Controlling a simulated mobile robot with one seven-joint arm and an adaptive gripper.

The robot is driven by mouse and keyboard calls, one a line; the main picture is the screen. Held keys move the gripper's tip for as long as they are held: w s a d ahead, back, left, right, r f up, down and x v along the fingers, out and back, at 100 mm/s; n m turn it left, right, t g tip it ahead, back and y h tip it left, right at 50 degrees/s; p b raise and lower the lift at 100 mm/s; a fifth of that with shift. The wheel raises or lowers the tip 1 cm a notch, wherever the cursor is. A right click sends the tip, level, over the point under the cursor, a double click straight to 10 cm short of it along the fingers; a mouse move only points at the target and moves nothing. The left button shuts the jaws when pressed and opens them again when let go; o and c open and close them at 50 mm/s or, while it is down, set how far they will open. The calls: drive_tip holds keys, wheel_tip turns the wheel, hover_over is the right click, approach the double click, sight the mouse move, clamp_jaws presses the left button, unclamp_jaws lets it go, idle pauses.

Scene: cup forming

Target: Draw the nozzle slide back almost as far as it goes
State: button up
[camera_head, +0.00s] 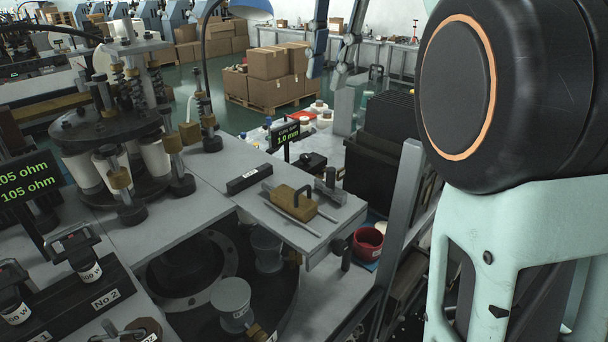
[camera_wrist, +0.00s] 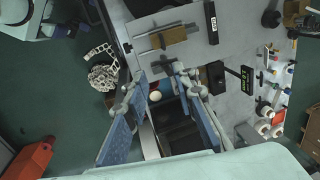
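The nozzle slide (camera_head: 293,203) is a brass-coloured block with a dark upright handle, sitting on two parallel rods on the grey machine top. In the wrist view the nozzle slide (camera_wrist: 173,36) lies beyond my fingertips, near the top of the picture. My gripper (camera_wrist: 157,80) is open and empty, its two blue-padded fingers spread wide. In the head view my gripper (camera_head: 330,72) hangs from the top edge, beyond the slide and apart from it. A small display (camera_head: 289,133) behind the slide reads 1.0 mm.
A black bin (camera_head: 384,135) stands right of the slide, behind a grey post (camera_head: 398,212). A red cup (camera_head: 367,244) sits near the machine's edge. A black labelled bar (camera_head: 249,178) and a small grey fixture (camera_head: 330,187) flank the slide.

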drive_tip(key=shift+s+r, duration=0.1)
drive_tip(key=shift+r, duration=0.35)
drive_tip(key=shift+f, duration=0.3)
drive_tip(key=c, duration=0.5)
drive_tip(key=w+a+f+n+b, duration=0.1)
drive_tip(key=f+n+b, duration=0.1)
drive_tip(key=f+n, duration=0.2)
drive_tip(key=w+a+f+n+b, duration=0.2)
drive_tip(key=f+n+b, duration=0.1)
drive_tip(key=n, duration=0.3)
drive_tip(key=w+a+f+n+t+y+b, duration=0.1)
drive_tip(key=w+f+n+b, duration=0.1)
drive_tip(key=f+n, duration=0.3)
drive_tip(key=shift+a+n, duration=0.15)
drive_tip(key=shift+n, duration=0.15)
clamp_jaws()
drive_tip(key=n+b, duration=0.2)
hover_over(286, 194)
wheel_tip(286, 194, down, 10)
drive_tip(key=shift+w+f, duration=0.1)
drive_tip(key=shift+f, duration=0.3)
drive_tip(key=shift+s+d+f, duration=0.25)
drive_tip(key=shift+s+d, duration=1)
